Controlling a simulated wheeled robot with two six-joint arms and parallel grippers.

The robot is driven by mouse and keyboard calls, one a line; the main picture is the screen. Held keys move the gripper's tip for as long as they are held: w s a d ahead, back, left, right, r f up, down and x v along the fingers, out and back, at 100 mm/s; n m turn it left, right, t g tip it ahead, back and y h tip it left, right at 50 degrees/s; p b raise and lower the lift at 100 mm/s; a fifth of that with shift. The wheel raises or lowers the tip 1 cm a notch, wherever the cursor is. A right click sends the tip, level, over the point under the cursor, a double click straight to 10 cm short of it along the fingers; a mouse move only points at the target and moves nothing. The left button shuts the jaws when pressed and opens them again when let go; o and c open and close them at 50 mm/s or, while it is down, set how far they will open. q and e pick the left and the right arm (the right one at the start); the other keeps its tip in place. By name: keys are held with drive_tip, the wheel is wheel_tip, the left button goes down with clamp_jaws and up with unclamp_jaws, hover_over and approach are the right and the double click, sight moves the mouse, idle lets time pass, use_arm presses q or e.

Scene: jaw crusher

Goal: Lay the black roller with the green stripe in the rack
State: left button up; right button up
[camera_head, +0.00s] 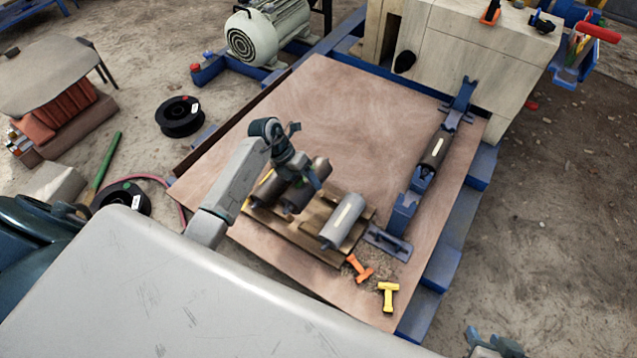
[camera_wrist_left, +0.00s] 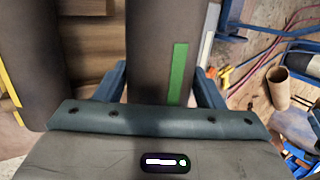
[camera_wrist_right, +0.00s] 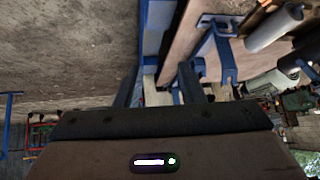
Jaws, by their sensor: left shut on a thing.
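The black roller with the green stripe (camera_wrist_left: 160,55) is between the fingers of my left gripper (camera_wrist_left: 165,88), which is shut on it. In the head view my left gripper (camera_head: 302,176) is over the wooden pallet, with the dark roller (camera_head: 296,199) beneath it; its stripe is hidden there. Whether the roller touches the pallet I cannot tell. The blue rack (camera_head: 404,213) runs along the right side of the board and bears a dark roller with a cream stripe (camera_head: 436,150). My right gripper (camera_wrist_right: 163,88) is open and empty, away from the board at bottom right.
A black roller with a yellow stripe (camera_head: 264,188) and a grey roller (camera_head: 343,222) rest on the wooden pallet (camera_head: 310,243). The board's upper middle is clear.

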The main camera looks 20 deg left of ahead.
use_arm(q)
drive_tip(key=shift+a, duration=0.2)
drive_tip(key=shift+r, duration=0.1)
drive_tip(key=shift+d+f+b, duration=0.1)
drive_tip(key=shift+f+b, duration=0.3)
drive_tip(key=shift+f, duration=0.3)
wheel_tip(320, 180, down, 2)
drive_tip(key=shift+f+b, duration=0.1)
drive_tip(key=shift+b, duration=0.75)
drive_tip(key=shift+f+b, duration=0.45)
drive_tip(key=shift+f, duration=0.2)
drive_tip(key=shift+f+b, duration=0.35)
drive_tip(key=shift+f, duration=0.15)
use_arm(e)
drive_tip(key=w+r+t, duration=0.7)
drive_tip(key=shift+w+m+t, duration=0.3)
drive_tip(key=shift+w+t, duration=0.05)
drive_tip(key=shift+t, duration=0.05)
drive_tip(key=shift+a, duration=0.1)
